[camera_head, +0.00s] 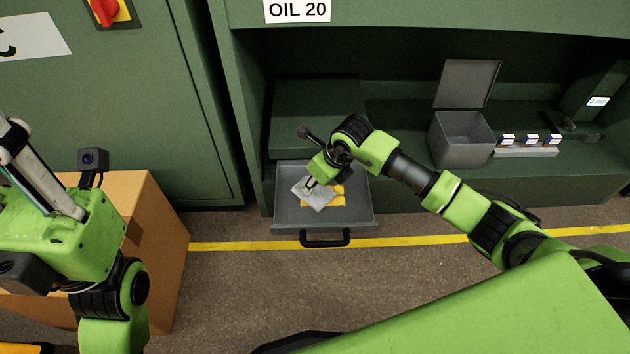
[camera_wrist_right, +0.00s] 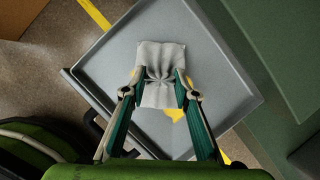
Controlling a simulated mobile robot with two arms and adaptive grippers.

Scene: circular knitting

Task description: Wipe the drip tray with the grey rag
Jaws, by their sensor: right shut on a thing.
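The drip tray (camera_head: 285,209) is a shallow grey drawer-like tray, pulled out under the cabinet, with a black handle at its front. The grey rag (camera_head: 314,197) lies inside it, and it also shows in the wrist view (camera_wrist_right: 160,58), pinched into folds. My right gripper (camera_head: 311,183) is shut on the rag, over the tray; its two fingers (camera_wrist_right: 160,88) show in the wrist view. A yellow patch (camera_head: 338,199) on the tray floor lies beside and partly under the rag. My left gripper (camera_head: 42,170) is at the far left, away from the tray, its fingertips unclear.
A grey bin with an open lid (camera_head: 462,139) stands on the cabinet shelf, beside a row of small white-and-blue boxes (camera_head: 530,141). An orange-brown box (camera_head: 160,230) stands at left. A yellow line (camera_head: 420,241) crosses the floor. The floor before the tray is clear.

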